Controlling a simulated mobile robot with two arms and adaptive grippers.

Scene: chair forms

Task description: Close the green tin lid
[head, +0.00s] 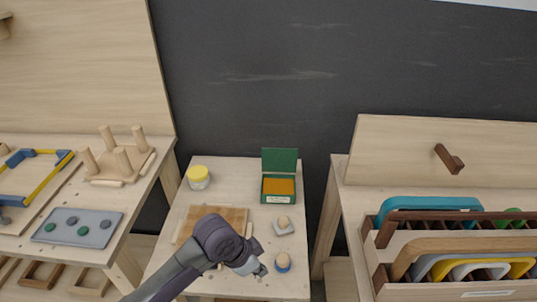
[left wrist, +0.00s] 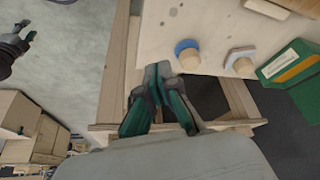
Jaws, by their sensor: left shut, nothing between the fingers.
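The green tin (head: 279,192) stands on the middle table with an orange-brown filling showing. Its green lid (head: 280,160) stands upright at the back edge, open. The tin also shows at the right edge of the left wrist view (left wrist: 287,66), partly cut off. My left gripper (head: 262,270) is shut and empty, near the front of the table, in front of the tin and apart from it. Its fingers show in the left wrist view (left wrist: 158,72). A dark gripper, seemingly my right one (left wrist: 22,36), shows at that view's left edge; its finger state is unclear.
A wooden board (head: 212,217) lies left of the tin, partly behind my left arm. A yellow-lidded jar (head: 198,177) stands at the back left. A knob on a pale base (head: 283,226) and a blue-based knob (head: 282,262) stand between the tin and the table's front.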

